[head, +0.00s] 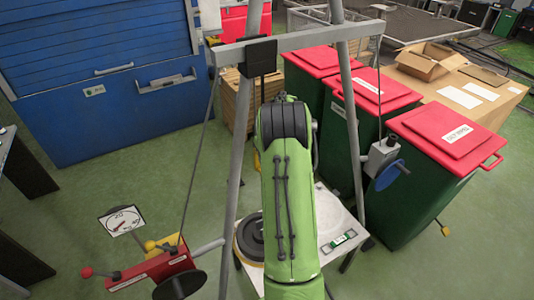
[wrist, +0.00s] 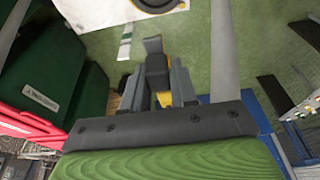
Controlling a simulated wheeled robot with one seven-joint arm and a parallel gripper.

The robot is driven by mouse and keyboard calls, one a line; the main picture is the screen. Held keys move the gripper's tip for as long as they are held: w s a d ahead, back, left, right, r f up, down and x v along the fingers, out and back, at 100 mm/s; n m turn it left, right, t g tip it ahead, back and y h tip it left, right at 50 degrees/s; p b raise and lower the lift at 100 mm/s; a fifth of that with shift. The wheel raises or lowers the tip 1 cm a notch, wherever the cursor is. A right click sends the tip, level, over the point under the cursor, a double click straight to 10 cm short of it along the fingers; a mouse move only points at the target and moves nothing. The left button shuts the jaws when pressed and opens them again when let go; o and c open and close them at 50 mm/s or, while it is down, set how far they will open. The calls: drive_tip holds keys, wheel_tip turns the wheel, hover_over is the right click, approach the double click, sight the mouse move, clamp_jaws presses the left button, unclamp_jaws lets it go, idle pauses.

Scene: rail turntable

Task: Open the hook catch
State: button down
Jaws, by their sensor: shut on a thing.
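My gripper (wrist: 164,92) shows in the wrist view with its two grey fingers closed around a dark grey block (wrist: 156,68). A small yellow patch (wrist: 165,99) shows between the fingers, below the block. I cannot tell whether the block is part of the hook catch; no hook shape can be made out clearly in either view. In the head view, my green arm covers the middle and hides my gripper and whatever it holds. A white table (head: 338,216) with a dark round disc (head: 248,238) on it stands partly behind the arm.
A grey frame (head: 295,40) with sloping legs stands around my arm. Green bins with red lids (head: 445,135) stand at right, a blue shutter cabinet (head: 105,80) at left. A red device (head: 152,270) with a dial (head: 123,220) is at lower left. Green floor is free at left.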

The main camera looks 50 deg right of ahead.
drive_tip(key=shift+r, duration=0.1)
idle(0.3)
drive_tip(key=c, duration=1)
unclamp_jaws()
drive_tip(key=shift+o, duration=0.2)
drive_tip(key=v, duration=1.5)
drive_tip(key=shift+s+r+b, duration=0.15)
drive_tip(key=shift+r+b, duration=0.15)
drive_tip(key=shift+b, duration=0.05)
